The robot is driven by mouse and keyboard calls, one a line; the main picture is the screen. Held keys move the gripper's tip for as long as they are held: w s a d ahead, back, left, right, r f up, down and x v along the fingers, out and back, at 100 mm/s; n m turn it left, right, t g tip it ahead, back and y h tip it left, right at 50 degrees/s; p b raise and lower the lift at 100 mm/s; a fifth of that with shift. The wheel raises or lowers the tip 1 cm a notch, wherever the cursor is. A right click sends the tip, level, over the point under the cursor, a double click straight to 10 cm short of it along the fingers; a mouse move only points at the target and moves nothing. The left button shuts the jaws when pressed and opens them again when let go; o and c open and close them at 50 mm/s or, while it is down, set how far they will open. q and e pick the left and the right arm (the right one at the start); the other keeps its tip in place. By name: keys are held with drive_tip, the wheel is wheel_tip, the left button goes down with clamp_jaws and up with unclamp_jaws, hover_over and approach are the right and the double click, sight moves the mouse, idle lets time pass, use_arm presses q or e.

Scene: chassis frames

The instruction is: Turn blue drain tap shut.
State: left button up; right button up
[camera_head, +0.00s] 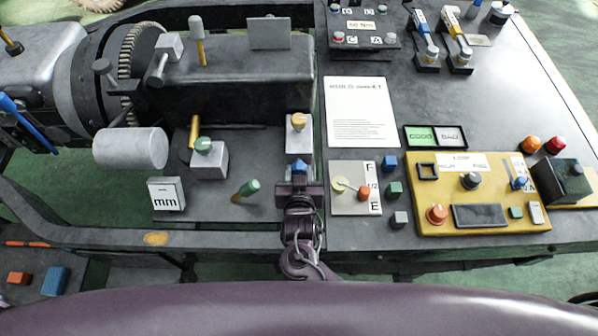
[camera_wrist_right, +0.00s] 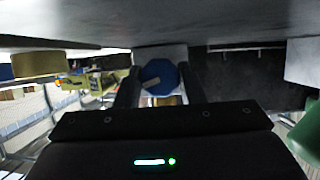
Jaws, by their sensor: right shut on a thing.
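The blue drain tap (camera_head: 299,168) sits at the front edge of the machine bench, just below a grey block with a yellow knob. My right gripper (camera_head: 299,186) reaches up to it from the bench's front edge and partly hides it. In the right wrist view the tap's blue many-sided knob (camera_wrist_right: 160,72) with a pale mark on its face lies between the two dark fingers. The right gripper is shut on this knob. My left gripper is in neither view.
A green-topped handle (camera_head: 247,188) stands left of the tap. A white gauge plate (camera_head: 356,188) lies to its right, then small cubes and a yellow control panel (camera_head: 480,221). A grey block with a green knob (camera_head: 209,158) stands farther left.

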drive_tip(key=m+y, duration=0.2)
drive_tip(key=shift+m, duration=0.3)
drive_tip(key=o, duration=1)
drive_tip(key=b+v, duration=0.1)
drive_tip(key=v, duration=0.6)
drive_tip(key=shift+s+d+r, duration=0.1)
drive_tip(key=shift+s+r, duration=0.05)
drive_tip(key=shift+s, duration=0.2)
